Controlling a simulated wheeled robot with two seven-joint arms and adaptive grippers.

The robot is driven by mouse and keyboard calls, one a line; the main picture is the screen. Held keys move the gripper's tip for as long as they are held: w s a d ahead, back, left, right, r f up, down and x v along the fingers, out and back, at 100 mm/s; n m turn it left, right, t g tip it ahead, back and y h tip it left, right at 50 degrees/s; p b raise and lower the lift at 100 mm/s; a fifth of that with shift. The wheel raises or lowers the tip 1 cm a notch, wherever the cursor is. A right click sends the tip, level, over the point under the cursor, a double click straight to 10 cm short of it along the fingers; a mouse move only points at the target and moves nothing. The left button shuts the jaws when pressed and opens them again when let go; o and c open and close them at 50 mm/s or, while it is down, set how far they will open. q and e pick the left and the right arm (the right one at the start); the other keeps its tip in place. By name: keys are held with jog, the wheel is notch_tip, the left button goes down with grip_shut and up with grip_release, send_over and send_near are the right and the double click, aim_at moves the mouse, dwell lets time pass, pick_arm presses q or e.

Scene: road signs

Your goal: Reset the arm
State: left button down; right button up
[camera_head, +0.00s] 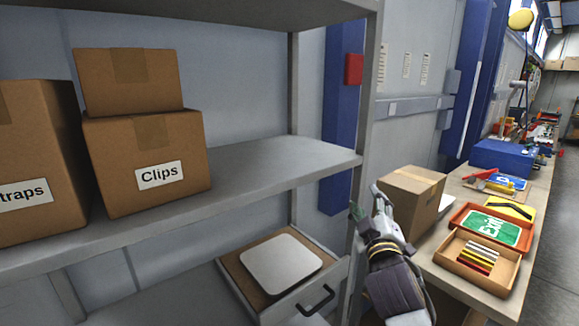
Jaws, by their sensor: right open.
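My right gripper (366,199) is in the lower middle-right of the head view, in front of the shelf's right post. Its fingers point up and are apart, with nothing between them. A closed cardboard box (411,200) stands on the bench just behind and to the right of the fingers. I cannot tell whether they touch. My left gripper is not in view.
A grey metal shelf (270,168) fills the left, holding cardboard boxes, one labelled Clips (150,160). Below is an open drawer (290,300) with a white plate. The bench (478,284) at right holds an orange tray (492,228), a wooden tray (448,263) and a blue case (500,156).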

jog(key=s+d+f+m+g, duration=0.2)
jog(key=s+f+g, duration=0.2)
jog(key=f, duration=0.8)
jog(key=s+d+f+m+g, duration=0.15)
jog(key=s+f+g, duration=0.25)
jog(key=f, duration=0.8)
jog(key=s+f+m+g+y, duration=0.15)
jog(key=s+f+g, duration=0.25)
jog(key=s+f, duration=0.5)
jog(key=s+f+m+g+y, duration=0.15)
jog(key=s+f+g, duration=0.25)
jog(key=s+f, duration=0.5)
jog(key=s+f+g+h, duration=0.1)
jog(key=s+f, duration=0.2)
jog(key=f, duration=1.3)
jog(key=s+f+g, duration=0.1)
jog(key=s+f, duration=0.1)
jog(key=f, duration=1.4)
jog(key=s+d+f, duration=0.1)
jog(key=s+f, duration=0.8)
jog(key=s, duration=0.1)
jog(key=s+d+f, duration=0.2)
jog(key=s+f, duration=0.7)
jog(key=s, duration=0.2)
jog(key=shift+s+d+g, duration=0.25)
jog(key=shift+s+g, duration=0.05)
jog(key=shift+g, duration=0.1)
